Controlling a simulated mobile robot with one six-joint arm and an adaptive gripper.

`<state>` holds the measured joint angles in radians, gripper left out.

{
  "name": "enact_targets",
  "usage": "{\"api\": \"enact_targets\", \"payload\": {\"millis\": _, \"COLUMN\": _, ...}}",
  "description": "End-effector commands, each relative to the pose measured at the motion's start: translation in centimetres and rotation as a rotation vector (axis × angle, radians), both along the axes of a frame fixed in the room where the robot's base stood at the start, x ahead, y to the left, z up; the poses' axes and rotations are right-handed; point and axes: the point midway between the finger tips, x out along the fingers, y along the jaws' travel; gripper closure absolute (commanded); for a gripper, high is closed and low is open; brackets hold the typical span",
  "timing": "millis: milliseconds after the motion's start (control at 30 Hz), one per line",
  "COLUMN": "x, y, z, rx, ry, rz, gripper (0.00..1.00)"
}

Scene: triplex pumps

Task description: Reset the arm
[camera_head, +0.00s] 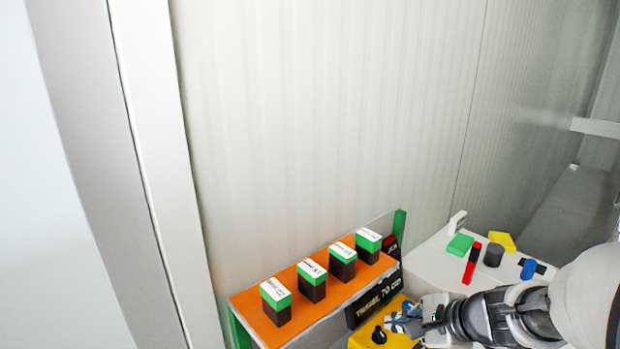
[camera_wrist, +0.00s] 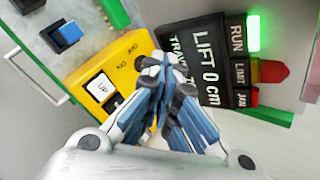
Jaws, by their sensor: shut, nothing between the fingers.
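My gripper (camera_head: 402,320) is at the lower right of the head view, at the end of my arm, beside a yellow control box (camera_head: 368,338) with a black knob. In the wrist view my gripper (camera_wrist: 165,80) has its fingers together with nothing between them. The fingers cover part of a yellow panel (camera_wrist: 118,58) with a white switch (camera_wrist: 100,88) and part of a black display (camera_wrist: 208,60) reading "LIFT 0 cm". I cannot tell whether the fingers touch the panel.
An orange shelf (camera_head: 250,302) bears several green-and-black labelled blocks. A white surface (camera_head: 425,262) at right holds a green block (camera_head: 460,244), a red piece (camera_head: 471,265) and a dark cylinder (camera_head: 493,255). A green lamp (camera_wrist: 253,32) is lit beside RUN. A ribbed wall stands behind.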

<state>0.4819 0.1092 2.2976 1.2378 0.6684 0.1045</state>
Motion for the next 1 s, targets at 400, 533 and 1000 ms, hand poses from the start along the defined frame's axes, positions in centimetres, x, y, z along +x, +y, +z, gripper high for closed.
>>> {"api": "enact_targets", "payload": {"millis": 400, "x": -17.7, "y": 9.5, "z": 6.0, "rx": -0.758, "ry": -0.102, "rz": 1.039, "gripper": 1.00}}
{"api": "enact_targets", "payload": {"millis": 533, "x": -20.8, "y": 8.0, "z": 6.4, "rx": -0.958, "ry": -0.100, "rz": 1.200, "gripper": 1.00}}
{"api": "enact_targets", "payload": {"millis": 1000, "x": -22.5, "y": 6.2, "z": 6.8, "rx": -1.108, "ry": -0.083, "rz": 1.298, "gripper": 1.00}}
